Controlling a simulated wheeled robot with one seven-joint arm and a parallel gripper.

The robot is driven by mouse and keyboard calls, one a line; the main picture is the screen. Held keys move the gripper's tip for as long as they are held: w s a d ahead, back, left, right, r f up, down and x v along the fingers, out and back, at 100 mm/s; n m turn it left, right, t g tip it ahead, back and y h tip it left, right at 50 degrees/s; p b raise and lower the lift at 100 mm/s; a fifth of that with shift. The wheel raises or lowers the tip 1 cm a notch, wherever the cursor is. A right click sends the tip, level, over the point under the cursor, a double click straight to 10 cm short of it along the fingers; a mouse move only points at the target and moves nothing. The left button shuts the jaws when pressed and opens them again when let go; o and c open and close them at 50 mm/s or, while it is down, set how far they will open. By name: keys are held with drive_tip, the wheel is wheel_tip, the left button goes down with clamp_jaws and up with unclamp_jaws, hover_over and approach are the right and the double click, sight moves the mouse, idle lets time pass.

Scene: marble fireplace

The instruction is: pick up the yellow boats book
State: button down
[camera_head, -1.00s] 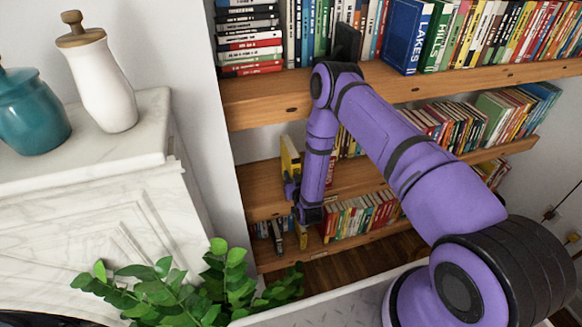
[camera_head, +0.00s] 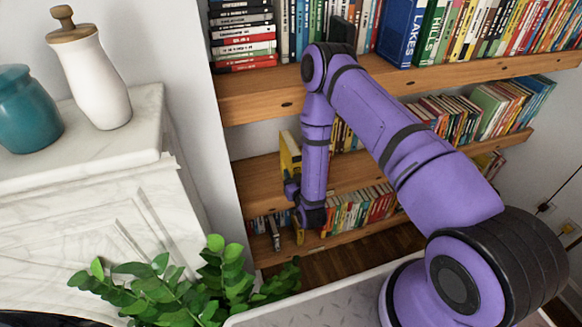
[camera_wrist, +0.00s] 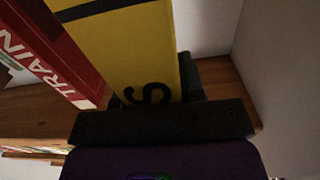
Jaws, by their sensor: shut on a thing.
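The yellow book (camera_wrist: 125,55) fills the upper middle of the wrist view, with a black stripe and a black letter "S" on it; the rest of its lettering is out of view. In the head view the yellow book (camera_head: 289,152) is at the left end of the middle shelf, partly hidden by my arm. My gripper (camera_wrist: 155,100) is shut on the yellow book, with a dark finger showing along its right side.
The pale wall (camera_wrist: 285,75) is close on the other side. A plant (camera_head: 190,285) and a marble mantel (camera_head: 90,140) with jars lie left of the shelves. A wooden shelf (camera_head: 260,98) is above.

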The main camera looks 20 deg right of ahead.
drive_tip(key=s+r, duration=0.1)
drive_tip(key=s, duration=0.9)
drive_tip(key=shift+a, duration=0.3)
drive_tip(key=shift+s, duration=0.1)
